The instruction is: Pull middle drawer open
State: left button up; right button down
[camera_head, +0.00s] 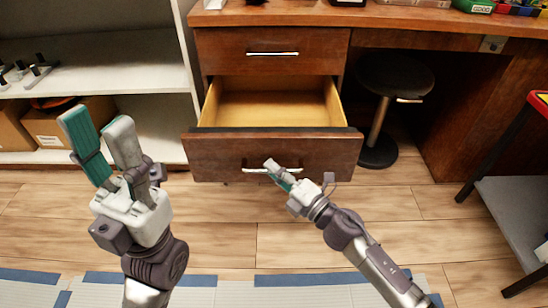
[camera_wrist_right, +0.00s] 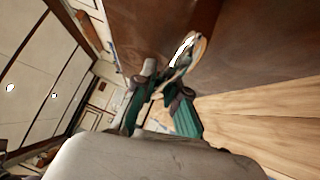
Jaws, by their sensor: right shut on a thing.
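A wooden drawer (camera_head: 270,155) below the desk's top drawer stands well open, and its pale, empty inside (camera_head: 270,105) shows. Its metal handle (camera_head: 256,170) is on the dark brown front. My right gripper (camera_head: 275,168) is shut on this handle, near its right part. In the right wrist view the handle (camera_wrist_right: 183,48) runs up from between the fingers (camera_wrist_right: 164,88), next to the brown drawer front (camera_wrist_right: 240,50). My left gripper (camera_head: 98,118) is open and empty, raised at the left, apart from the drawer.
The top drawer (camera_head: 272,50) is shut. A black stool (camera_head: 395,75) stands right of the open drawer. White shelves (camera_head: 110,65) with cardboard boxes (camera_head: 50,125) are at the left. A red-edged cart (camera_head: 515,190) stands at the right. Wooden floor (camera_head: 215,215) in front is clear.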

jog(key=shift+s, duration=0.5)
jog(key=c, duration=1.2)
grip_release()
jog(key=shift+d, duration=0.1)
jog(key=v, duration=1.2)
